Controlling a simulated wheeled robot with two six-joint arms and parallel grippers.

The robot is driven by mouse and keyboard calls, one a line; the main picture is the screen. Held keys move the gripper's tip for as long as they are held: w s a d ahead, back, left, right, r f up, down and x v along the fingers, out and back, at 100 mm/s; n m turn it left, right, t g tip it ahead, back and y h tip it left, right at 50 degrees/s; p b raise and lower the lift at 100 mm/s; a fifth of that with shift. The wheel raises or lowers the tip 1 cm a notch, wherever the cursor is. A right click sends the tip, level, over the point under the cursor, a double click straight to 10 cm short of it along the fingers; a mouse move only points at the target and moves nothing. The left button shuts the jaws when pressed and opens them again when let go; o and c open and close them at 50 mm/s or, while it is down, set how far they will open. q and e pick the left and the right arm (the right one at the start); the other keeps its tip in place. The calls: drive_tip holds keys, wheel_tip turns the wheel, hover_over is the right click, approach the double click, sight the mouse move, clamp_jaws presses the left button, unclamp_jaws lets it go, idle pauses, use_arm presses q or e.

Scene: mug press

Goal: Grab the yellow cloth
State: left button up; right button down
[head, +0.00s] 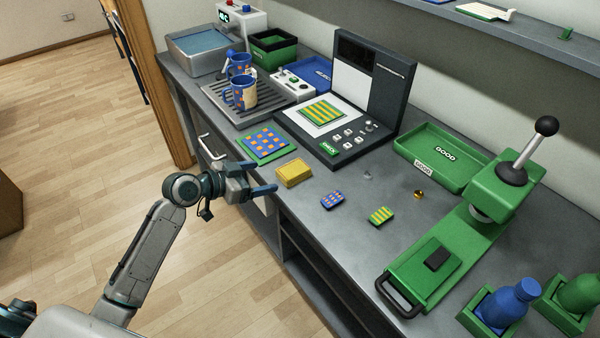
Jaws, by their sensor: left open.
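The yellow cloth (294,173) is a small folded block lying on the grey bench near its front edge. My left gripper (270,178) is open, with its two fingers pointing right towards the cloth from the left. The fingertips are close to the cloth's left side, and the cloth does not appear to be held. I cannot tell how high the fingers are above the bench. My right gripper is not in view.
A dark device (345,140) with a white panel stands beyond. Two small patterned pieces (333,200) (381,215) lie to the right. A green press (437,262) and green tray (425,150) stand further right.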

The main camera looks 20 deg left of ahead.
sight(285, 173)
use_arm(q)
drive_tip(key=x, duration=0.3)
drive_tip(key=shift+w+d+f+p, duration=0.1)
drive_tip(key=shift+w+d+p, duration=0.05)
drive_tip(key=shift+w+p, duration=0.2)
drive_tip(key=shift+w+d+f, duration=0.15)
drive_tip(key=shift+d+f, duration=0.05)
drive_tip(key=shift+d, duration=0.05)
drive_tip(key=shift+w+d, duration=0.1)
drive_tip(key=shift+w+d+f+p, duration=0.1)
drive_tip(key=shift+w+d+p, duration=0.1)
drive_tip(key=shift+p, duration=0.2)
drive_tip(key=p+x, duration=0.2)
drive_tip(key=x, duration=0.2)
drive_tip(key=shift+d, duration=0.2)
drive_tip(key=shift+d+f, duration=0.1)
drive_tip(key=shift+f, duration=0.1)
drive_tip(key=shift+c, duration=1.1)
drive_tip(key=c, duration=0.8)
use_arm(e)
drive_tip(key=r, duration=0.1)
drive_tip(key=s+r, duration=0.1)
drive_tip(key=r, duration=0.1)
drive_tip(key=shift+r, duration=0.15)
use_arm(q)
drive_tip(key=shift+c, duration=0.2)
